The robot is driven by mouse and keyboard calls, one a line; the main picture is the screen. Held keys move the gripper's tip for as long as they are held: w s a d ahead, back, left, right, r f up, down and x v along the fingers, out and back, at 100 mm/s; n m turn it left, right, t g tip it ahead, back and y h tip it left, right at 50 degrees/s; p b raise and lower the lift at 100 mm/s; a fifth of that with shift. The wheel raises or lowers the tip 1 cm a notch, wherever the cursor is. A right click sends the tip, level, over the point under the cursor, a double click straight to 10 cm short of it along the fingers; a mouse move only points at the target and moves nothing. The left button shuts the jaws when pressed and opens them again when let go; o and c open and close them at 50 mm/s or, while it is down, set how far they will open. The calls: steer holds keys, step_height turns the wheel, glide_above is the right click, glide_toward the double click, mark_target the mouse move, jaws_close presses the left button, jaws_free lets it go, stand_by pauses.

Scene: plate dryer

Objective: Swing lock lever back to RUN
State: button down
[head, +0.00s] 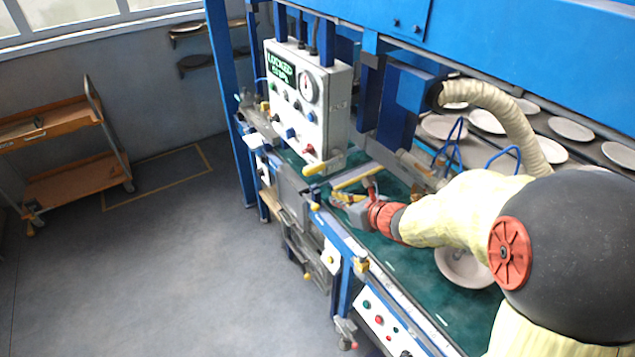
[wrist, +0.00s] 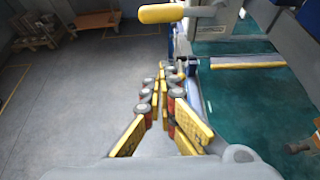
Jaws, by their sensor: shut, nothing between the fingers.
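The lock lever (head: 317,168) has a yellow grip and sticks out from the lower front corner of the white control box (head: 308,105). In the wrist view its yellow grip (wrist: 162,13) lies sideways at the top edge, on a pale arm that runs right to the box. A green sign (head: 281,68) on the box reads "LOCKED" with a second, unclear line. My gripper (head: 338,198) is over the green bed's front edge, to the right of and below the grip in the head view. In the wrist view my gripper (wrist: 165,82) has its fingertips together, empty, and apart from the lever.
A yellow bar (head: 357,177) crosses the green bed (head: 377,247) near my gripper. A plate (head: 467,267) lies on the bed below my arm. More plates stand on the rack behind. An orange cart (head: 75,180) is at the left; the floor between is clear.

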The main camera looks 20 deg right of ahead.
mark_target(323, 163)
steer(key=b+x, duration=0.2)
steer(key=x, duration=0.8)
steer(key=r, duration=0.1)
steer(key=r+p, duration=0.1)
steer(key=r, duration=0.1)
steer(key=shift+w+r+p, duration=0.25)
steer(key=shift+r+p, duration=0.05)
steer(key=shift+r, duration=0.1)
steer(key=shift+r+p, duration=0.2)
steer(key=shift+p, duration=0.35)
